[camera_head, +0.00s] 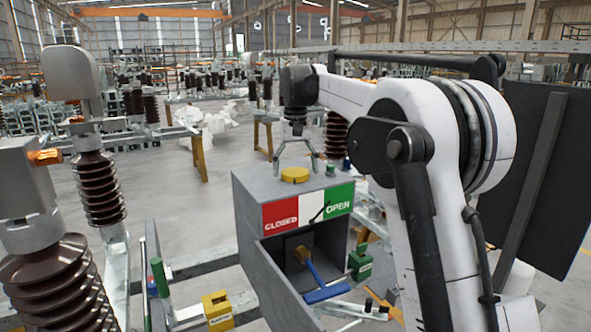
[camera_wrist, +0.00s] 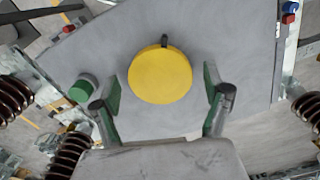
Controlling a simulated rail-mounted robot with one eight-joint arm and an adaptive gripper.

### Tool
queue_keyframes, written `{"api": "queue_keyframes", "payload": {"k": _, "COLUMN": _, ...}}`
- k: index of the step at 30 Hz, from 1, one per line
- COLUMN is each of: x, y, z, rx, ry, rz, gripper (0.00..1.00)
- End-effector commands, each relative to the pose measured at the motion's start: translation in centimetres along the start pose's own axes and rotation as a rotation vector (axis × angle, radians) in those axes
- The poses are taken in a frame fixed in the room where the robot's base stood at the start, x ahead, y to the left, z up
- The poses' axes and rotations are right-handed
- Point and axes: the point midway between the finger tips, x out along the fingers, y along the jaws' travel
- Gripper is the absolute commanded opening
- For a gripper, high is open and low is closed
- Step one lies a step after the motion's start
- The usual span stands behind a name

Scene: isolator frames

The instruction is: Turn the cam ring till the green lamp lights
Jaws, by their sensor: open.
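A round yellow disc (camera_head: 295,174), which I take for the cam ring, lies on top of a grey box (camera_head: 262,184). In the wrist view the yellow disc (camera_wrist: 160,78) has a small dark tab at its top edge. My gripper (camera_head: 297,166) points down over it. In the wrist view the open fingers of my gripper (camera_wrist: 161,98), with green inner pads, stand apart at either side of the disc, with visible gaps. A green round cap (camera_head: 330,169) on the box top may be the lamp; it also shows in the wrist view (camera_wrist: 83,88). I cannot tell whether it is lit.
The box front bears a red CLOSED and green OPEN plate (camera_head: 338,201) with a dark pointer. Inside the opening is a blue-handled lever (camera_head: 325,293). A green padlock (camera_head: 360,262) is right of it. Brown ribbed insulators (camera_head: 100,190) stand at left.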

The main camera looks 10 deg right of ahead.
Motion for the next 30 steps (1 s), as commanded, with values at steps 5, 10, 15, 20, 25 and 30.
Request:
{"api": "queue_keyframes", "payload": {"k": 5, "x": 0.41, "y": 0.0, "z": 0.02, "rx": 0.0, "ry": 0.0, "rz": 0.0, "gripper": 0.8}}
{"api": "queue_keyframes", "payload": {"k": 10, "x": 0.42, "y": 0.0, "z": 0.01, "rx": 0.0, "ry": 0.0, "rz": 0.0, "gripper": 0.8}}
{"api": "queue_keyframes", "payload": {"k": 15, "x": 0.41, "y": 0.0, "z": 0.01, "rx": 0.0, "ry": 0.0, "rz": 0.0, "gripper": 0.6}}
{"api": "queue_keyframes", "payload": {"k": 20, "x": 0.4, "y": 0.0, "z": 0.01, "rx": 0.0, "ry": 0.0, "rz": 0.0, "gripper": 0.39}}
{"api": "queue_keyframes", "payload": {"k": 25, "x": 0.39, "y": 0.0, "z": 0.01, "rx": -0.004, "ry": 0.0, "rz": 0.0, "gripper": 0.33}}
{"api": "queue_keyframes", "payload": {"k": 30, "x": 0.39, "y": 0.01, "z": 0.0, "rx": -0.044, "ry": 0.0, "rz": 0.0, "gripper": 0.33}}
